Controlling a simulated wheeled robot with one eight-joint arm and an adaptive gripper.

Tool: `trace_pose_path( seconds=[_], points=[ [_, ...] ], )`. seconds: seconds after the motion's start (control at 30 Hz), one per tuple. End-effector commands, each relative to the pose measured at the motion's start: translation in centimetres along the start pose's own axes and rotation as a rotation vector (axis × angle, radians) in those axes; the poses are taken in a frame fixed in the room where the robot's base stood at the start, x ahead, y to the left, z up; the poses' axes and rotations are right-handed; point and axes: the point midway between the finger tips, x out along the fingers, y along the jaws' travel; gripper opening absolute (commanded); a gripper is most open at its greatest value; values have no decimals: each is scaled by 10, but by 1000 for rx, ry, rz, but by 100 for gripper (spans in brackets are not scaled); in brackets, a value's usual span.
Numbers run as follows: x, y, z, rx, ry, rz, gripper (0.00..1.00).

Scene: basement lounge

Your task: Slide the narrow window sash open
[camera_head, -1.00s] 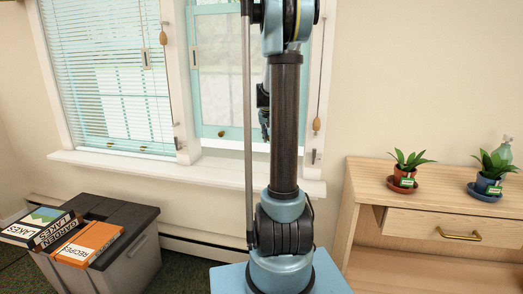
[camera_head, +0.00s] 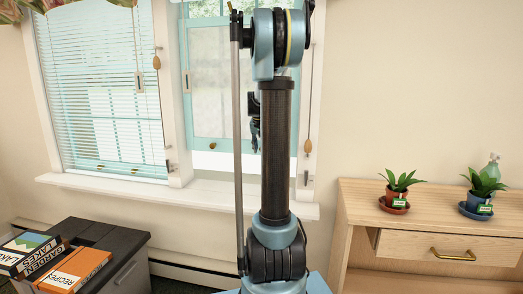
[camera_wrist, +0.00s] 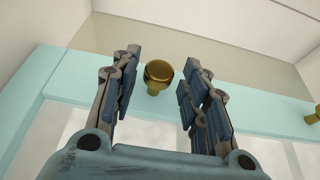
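The narrow window sash (camera_head: 205,148) is on the right side of the window in the head view, pale turquoise with a brass knob (camera_head: 212,146) on its bottom rail. My arm hides its right part. My gripper (camera_head: 254,143) is partly hidden behind my arm, in front of the sash. In the wrist view my gripper (camera_wrist: 160,78) is open, its two fingers spread. A brass knob (camera_wrist: 158,75) on the turquoise rail (camera_wrist: 240,98) shows between the fingertips, apart from both. I cannot tell how deep it sits between them. A second knob (camera_wrist: 315,114) is at the right edge.
The wider window (camera_head: 100,90) at left has a blind. The white sill (camera_head: 120,190) runs below both. A wooden cabinet (camera_head: 440,215) with two potted plants (camera_head: 400,186) stands at right. A dark bin (camera_head: 115,245) with books (camera_head: 75,268) is at lower left.

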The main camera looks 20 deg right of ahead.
Motion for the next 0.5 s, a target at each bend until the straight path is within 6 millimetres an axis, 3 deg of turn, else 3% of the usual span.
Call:
trace_pose_path(
  seconds=[0.33,0.5],
  points=[
    [-2,1,1,0,-1,1,45],
    [-19,1,1,0,-1,1,45]
  ],
)
